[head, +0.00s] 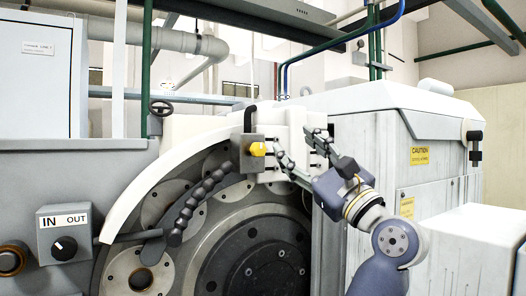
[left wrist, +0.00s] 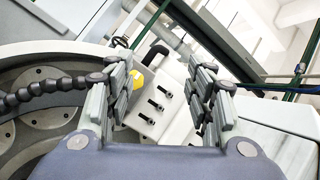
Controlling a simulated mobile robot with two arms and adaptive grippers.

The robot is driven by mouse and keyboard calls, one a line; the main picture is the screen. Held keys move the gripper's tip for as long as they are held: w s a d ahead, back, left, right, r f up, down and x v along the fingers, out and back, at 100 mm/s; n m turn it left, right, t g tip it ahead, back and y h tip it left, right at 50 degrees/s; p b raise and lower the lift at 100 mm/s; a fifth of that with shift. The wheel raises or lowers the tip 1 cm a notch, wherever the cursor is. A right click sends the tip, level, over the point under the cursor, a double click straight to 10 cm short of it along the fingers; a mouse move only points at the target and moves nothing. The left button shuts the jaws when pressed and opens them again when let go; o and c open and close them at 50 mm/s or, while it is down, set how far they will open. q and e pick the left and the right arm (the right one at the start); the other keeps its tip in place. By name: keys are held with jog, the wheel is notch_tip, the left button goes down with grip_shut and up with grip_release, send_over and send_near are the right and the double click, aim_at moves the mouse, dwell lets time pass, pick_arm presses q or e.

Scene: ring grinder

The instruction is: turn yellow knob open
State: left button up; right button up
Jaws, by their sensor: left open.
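The yellow knob (head: 258,149) sits on a small grey box (head: 247,163) at the top of the grinder's round face. In the left wrist view the yellow knob (left wrist: 137,79) shows only in part, mostly hidden behind the left-hand finger. My left gripper (head: 296,142) is open, with its fingers spread and nothing between them. In the head view its fingertips are just right of the knob, with a small gap in the picture. In the left wrist view my left gripper (left wrist: 161,68) frames a white block with black bolts. My right gripper is not in view.
A black segmented hose (head: 196,203) curves below and left of the knob. A white bolted block (head: 290,122) stands behind the gripper. A grey IN/OUT switch box (head: 64,234) is at lower left. A large white cabinet (head: 420,130) with caution labels fills the right.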

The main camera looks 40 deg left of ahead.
aim_at(261, 150)
pick_arm(q)
jog(key=a+n+h+p, duration=0.1)
jog(key=a+h, duration=0.1)
jog(key=a, duration=0.1)
jog(key=w+a+n+h+p, duration=0.1)
jog(key=a+h+p, duration=0.1)
jog(key=a, duration=0.2)
jog(key=w+a+n+h+p, duration=0.1)
jog(key=a+h+p, duration=0.1)
jog(key=a, duration=0.2)
jog(key=shift+w, duration=0.1)
jog(key=shift+w+a+f, duration=0.15)
jog(key=shift+w+a, duration=0.05)
jog(key=shift+a, duration=0.3)
jog(key=c, duration=1.1)
